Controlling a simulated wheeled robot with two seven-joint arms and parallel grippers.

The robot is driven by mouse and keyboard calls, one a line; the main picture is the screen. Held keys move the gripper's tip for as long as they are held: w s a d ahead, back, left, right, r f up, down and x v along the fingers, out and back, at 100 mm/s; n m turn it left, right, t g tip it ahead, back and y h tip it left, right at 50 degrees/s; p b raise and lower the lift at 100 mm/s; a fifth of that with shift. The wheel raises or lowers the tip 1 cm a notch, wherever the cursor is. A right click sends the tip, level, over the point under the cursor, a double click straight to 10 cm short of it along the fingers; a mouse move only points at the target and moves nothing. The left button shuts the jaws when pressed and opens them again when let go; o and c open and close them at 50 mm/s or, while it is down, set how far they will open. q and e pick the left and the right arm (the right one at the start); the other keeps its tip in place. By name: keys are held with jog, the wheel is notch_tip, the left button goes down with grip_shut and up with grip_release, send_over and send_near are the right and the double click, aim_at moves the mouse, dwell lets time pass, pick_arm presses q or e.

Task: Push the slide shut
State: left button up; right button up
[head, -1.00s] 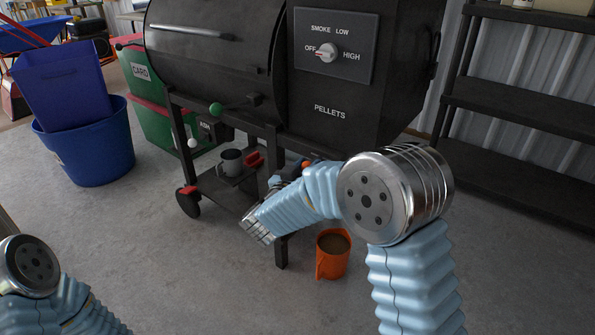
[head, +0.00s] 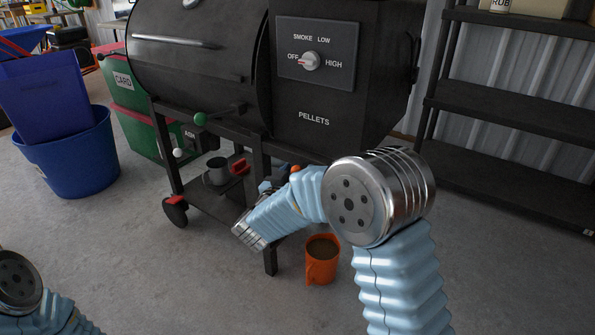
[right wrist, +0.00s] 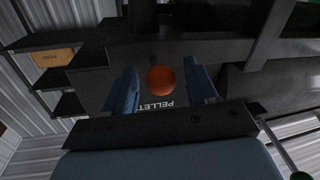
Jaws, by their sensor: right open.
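An orange ball knob (right wrist: 161,80) shows in the right wrist view, in front of the black hopper (right wrist: 185,50) marked PELLETS. My right gripper (right wrist: 163,74) is open, with one blue finger on each side of the knob; I cannot tell whether they touch it. In the head view a bit of the orange knob (head: 295,169) shows under the hopper (head: 318,90), and my wrist hides most of my right gripper (head: 277,180). The slide itself is hidden or too dark to make out. My left gripper is out of view; only part of that arm shows at lower left.
A green knob (head: 200,118) and a white knob (head: 178,152) stick out from the grill. An orange mug (head: 322,262) stands on the floor by the grill leg. A grey mug (head: 216,171) sits on the lower shelf. Black shelving (head: 520,120) stands at right.

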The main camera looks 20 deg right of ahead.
jog(key=v, duration=1.3)
notch_tip(320, 180, down, 24)
jog(key=s+d+n+g+y+p, duration=0.15)
jog(key=n+g+y+p, duration=0.25)
jog(key=y, duration=0.7)
jog(key=s+a+f+g+y+p, duration=0.1)
jog(key=s+f+g, duration=0.3)
jog(key=s, duration=0.6)
jog(key=s+a+f+g+y, duration=0.1)
jog(key=s+f+g+y, duration=0.3)
jog(key=s, duration=0.5)
jog(key=shift+s+f+g+p, duration=0.35)
jog(key=shift+s+f+g, duration=0.05)
jog(key=shift+f, duration=0.45)
